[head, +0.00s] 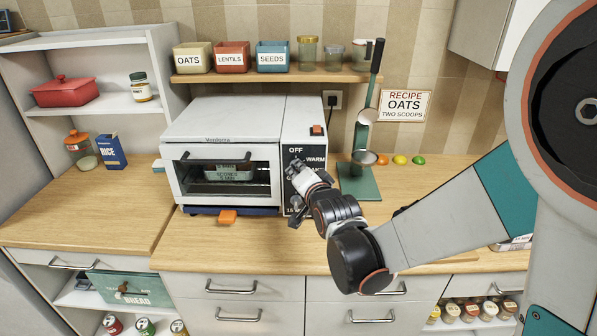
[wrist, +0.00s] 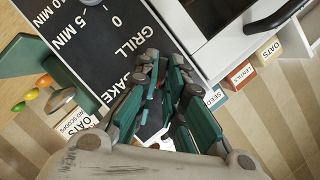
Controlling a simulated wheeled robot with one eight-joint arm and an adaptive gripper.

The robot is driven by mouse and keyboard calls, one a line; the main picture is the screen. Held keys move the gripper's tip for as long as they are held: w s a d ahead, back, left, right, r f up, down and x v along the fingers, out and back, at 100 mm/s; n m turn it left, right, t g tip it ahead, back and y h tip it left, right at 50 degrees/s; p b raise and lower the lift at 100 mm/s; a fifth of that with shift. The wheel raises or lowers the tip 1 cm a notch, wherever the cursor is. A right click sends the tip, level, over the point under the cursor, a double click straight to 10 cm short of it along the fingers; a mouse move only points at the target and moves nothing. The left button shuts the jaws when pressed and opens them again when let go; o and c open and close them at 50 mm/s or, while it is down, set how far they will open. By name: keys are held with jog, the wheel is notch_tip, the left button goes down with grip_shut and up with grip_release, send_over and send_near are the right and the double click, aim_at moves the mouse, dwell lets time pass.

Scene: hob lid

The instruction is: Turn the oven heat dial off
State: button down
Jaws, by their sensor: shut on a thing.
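The white toaster oven (head: 222,130) stands on the wooden counter with its glass door shut. Its black control panel (head: 310,151) is on the right side, with OFF and WARM readable at the top. The panel also fills the upper left of the wrist view (wrist: 92,48), showing GRILL, part of BAKE and timer marks. My gripper (head: 297,168) is at the upper dial position, just below OFF. In the wrist view my gripper (wrist: 163,72) has its fingers close together against the panel, closed on the heat dial. The fingers hide the dial, so its pointer setting cannot be read.
An orange rocker switch (head: 317,130) is above the dial area. A shelf (head: 270,76) with canisters hangs above. The counter in front of the oven is mostly clear.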

jog(key=n, duration=0.1)
jog(key=n+h, duration=0.1)
jog(key=n+h+p, duration=0.1)
jog(key=shift+a+r+n+g, duration=0.15)
jog(key=shift+a+n+g, duration=0.1)
jog(key=shift+n+g, duration=0.15)
jog(key=n+h, duration=0.2)
jog(key=n, duration=0.1)
jog(key=shift+a, duration=0.15)
jog(key=shift+n+h, duration=0.3)
jog(key=c, duration=1.7)
grip_release()
